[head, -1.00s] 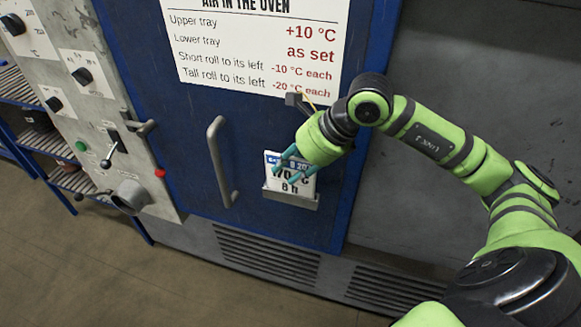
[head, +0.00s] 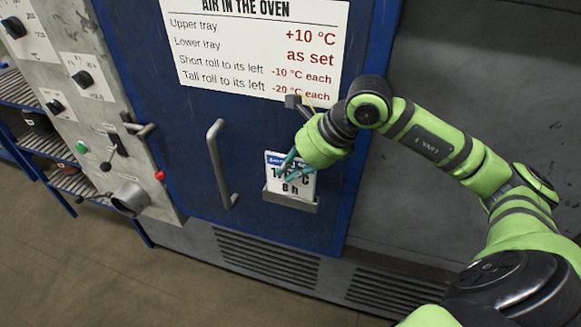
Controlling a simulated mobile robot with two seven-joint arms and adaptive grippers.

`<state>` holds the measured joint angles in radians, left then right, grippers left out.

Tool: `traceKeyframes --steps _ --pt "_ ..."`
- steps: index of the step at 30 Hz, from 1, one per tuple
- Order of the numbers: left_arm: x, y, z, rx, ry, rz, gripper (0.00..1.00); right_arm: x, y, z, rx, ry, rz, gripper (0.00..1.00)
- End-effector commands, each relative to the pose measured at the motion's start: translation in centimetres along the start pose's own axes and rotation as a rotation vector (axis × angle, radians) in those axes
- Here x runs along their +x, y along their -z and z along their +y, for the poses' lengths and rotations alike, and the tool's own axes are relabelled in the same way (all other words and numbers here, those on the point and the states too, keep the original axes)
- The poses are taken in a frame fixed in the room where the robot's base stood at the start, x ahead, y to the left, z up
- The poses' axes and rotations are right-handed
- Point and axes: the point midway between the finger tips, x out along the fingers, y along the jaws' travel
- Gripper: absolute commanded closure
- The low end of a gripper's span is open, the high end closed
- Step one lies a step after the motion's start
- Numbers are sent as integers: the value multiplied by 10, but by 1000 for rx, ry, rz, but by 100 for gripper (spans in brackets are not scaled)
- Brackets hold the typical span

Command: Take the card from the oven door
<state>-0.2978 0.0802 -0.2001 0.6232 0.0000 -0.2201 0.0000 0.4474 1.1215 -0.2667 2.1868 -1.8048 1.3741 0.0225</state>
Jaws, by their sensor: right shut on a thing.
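The card (head: 300,188) is white with a blue top strip and dark print that partly reads "°C" and "8 h". It stands in a small metal holder (head: 291,202) on the blue oven door (head: 180,130). My right gripper (head: 286,172) reaches in from the right, with its teal fingers at the card's face and shut on the card. The fingers hide part of the print. The card's lower edge is still behind the holder's front lip. My left gripper is not in view.
A vertical door handle (head: 220,165) is left of the card. A white sign (head: 255,45) with oven temperatures is above it. Vents run below the door.

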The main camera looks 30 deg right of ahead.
Motion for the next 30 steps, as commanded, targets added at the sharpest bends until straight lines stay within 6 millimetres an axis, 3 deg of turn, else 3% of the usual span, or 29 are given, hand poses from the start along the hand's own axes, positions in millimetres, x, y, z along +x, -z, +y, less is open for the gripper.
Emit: traceKeyframes --steps 21,30 --pt "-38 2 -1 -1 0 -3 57 -51 -35 -1 -1 3 -1 100" --pt "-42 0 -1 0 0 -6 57 -56 -38 0 0 1 0 100"
